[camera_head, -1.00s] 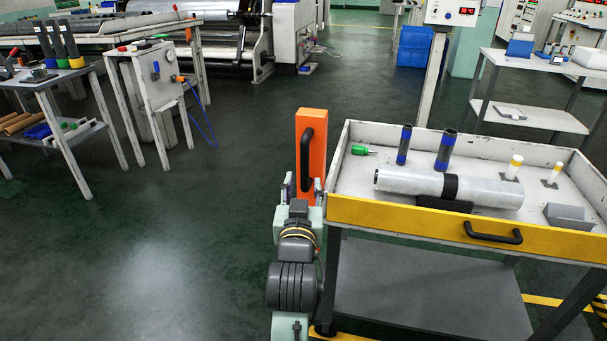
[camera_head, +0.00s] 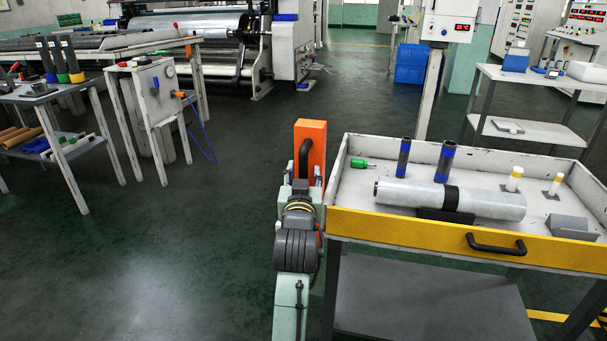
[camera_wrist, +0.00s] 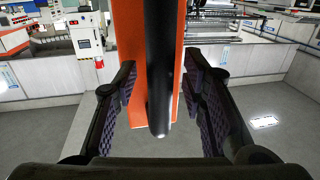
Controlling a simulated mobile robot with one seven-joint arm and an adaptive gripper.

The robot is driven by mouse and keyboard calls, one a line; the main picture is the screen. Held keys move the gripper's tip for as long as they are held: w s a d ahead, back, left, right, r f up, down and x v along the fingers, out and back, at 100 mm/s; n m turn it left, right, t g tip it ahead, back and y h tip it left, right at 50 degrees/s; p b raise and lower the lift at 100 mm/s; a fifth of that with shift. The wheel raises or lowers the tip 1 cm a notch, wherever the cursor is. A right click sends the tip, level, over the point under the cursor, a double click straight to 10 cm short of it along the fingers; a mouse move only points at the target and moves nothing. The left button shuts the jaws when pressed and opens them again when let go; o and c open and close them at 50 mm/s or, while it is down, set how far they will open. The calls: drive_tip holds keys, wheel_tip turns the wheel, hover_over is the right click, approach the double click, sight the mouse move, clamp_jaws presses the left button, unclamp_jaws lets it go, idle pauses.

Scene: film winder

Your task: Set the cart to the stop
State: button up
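The cart (camera_head: 400,232) stands at the right in the head view, with a white tray top, a yellow front rim and a dark lower shelf. An upright orange post (camera_head: 317,140) with a black bar handle (camera_head: 304,160) is at its left end. My gripper (camera_head: 303,186) is at this handle. In the wrist view my gripper (camera_wrist: 158,82) is open, its fingers on either side of the black handle (camera_wrist: 159,60), with gaps showing on both sides. The orange post (camera_wrist: 131,60) is behind the handle. I cannot make out a stop.
The tray holds a silver roll (camera_head: 490,204), two dark tubes with blue bands (camera_head: 444,162), a green-handled tool (camera_head: 360,163) and white pegs. A tool table (camera_head: 50,92) stands at the left, a white side table (camera_head: 520,130) at the back right.

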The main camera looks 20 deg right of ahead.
clamp_jaws()
idle(0.3)
idle(0.5)
